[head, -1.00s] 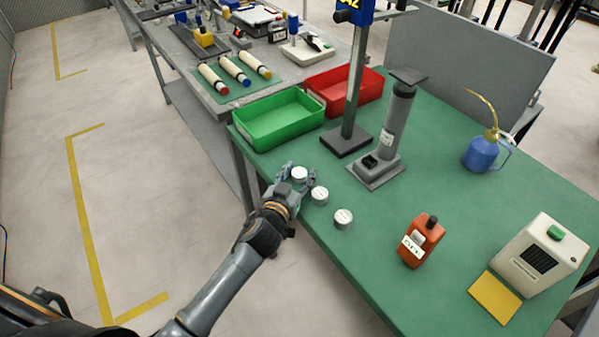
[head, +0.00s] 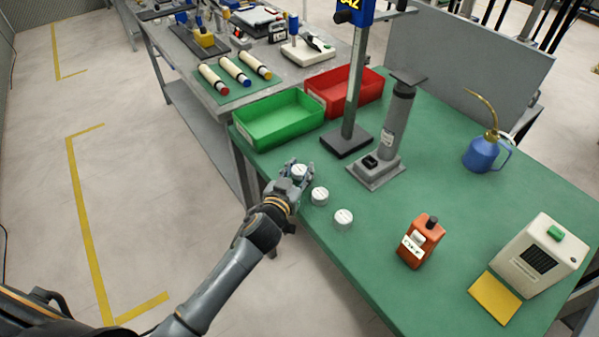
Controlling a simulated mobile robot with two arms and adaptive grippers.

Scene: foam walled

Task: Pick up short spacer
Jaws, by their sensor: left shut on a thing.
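Several similar short white cylinders, the spacers, are near the left edge of the green table. My left gripper (head: 300,172) is shut on the farthest spacer (head: 299,171), whose pale top shows between the fingers. I cannot tell whether it is lifted off the table. A second spacer (head: 320,195) stands just to the right of the gripper, and a third spacer (head: 343,218) stands nearer to me. Their labels are too small to read. My right gripper is not in view.
A green bin (head: 279,120) and a red bin (head: 344,91) stand behind the gripper. A grey stand (head: 386,150) and a blue-topped post (head: 352,95) rise to its right. An orange device (head: 421,243), a blue oil can (head: 483,154) and a beige box (head: 541,256) stand farther right.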

